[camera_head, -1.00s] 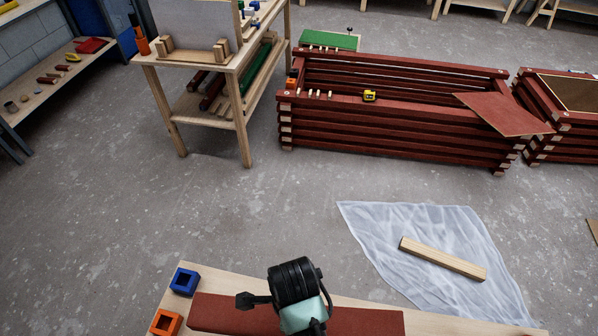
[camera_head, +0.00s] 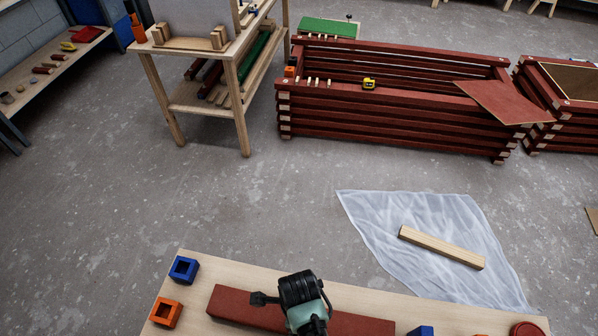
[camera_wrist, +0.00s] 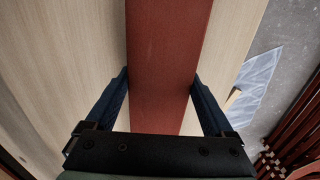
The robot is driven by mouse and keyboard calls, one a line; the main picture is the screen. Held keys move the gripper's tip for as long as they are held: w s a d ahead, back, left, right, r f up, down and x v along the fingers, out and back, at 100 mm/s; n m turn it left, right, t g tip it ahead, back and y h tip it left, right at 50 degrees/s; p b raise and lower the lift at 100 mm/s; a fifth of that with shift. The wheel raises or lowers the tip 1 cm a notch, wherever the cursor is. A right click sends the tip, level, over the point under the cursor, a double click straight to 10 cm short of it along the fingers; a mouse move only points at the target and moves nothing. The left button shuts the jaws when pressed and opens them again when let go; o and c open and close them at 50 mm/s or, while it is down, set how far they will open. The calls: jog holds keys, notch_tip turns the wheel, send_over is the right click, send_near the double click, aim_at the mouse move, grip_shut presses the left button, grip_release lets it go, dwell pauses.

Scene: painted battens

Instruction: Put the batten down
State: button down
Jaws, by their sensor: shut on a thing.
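A red batten (camera_head: 235,307) lies level along the pale wooden bench top (camera_head: 215,272), low over it or on it; I cannot tell whether it touches. In the wrist view the batten (camera_wrist: 168,60) runs between the two dark fingers of my gripper (camera_wrist: 159,76), which is shut on its sides. In the head view my dark wrist covers the batten's middle, and the fingertips are hidden.
A blue square holder (camera_head: 184,268) and an orange one (camera_head: 165,312) stand left of the batten. A blue piece (camera_head: 420,331) and a red round thing (camera_head: 527,329) sit to the right. A bare batten (camera_head: 440,247) lies on a plastic sheet (camera_head: 375,230) on the floor.

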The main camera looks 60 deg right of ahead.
grip_release()
jog(key=shift+f, duration=0.15)
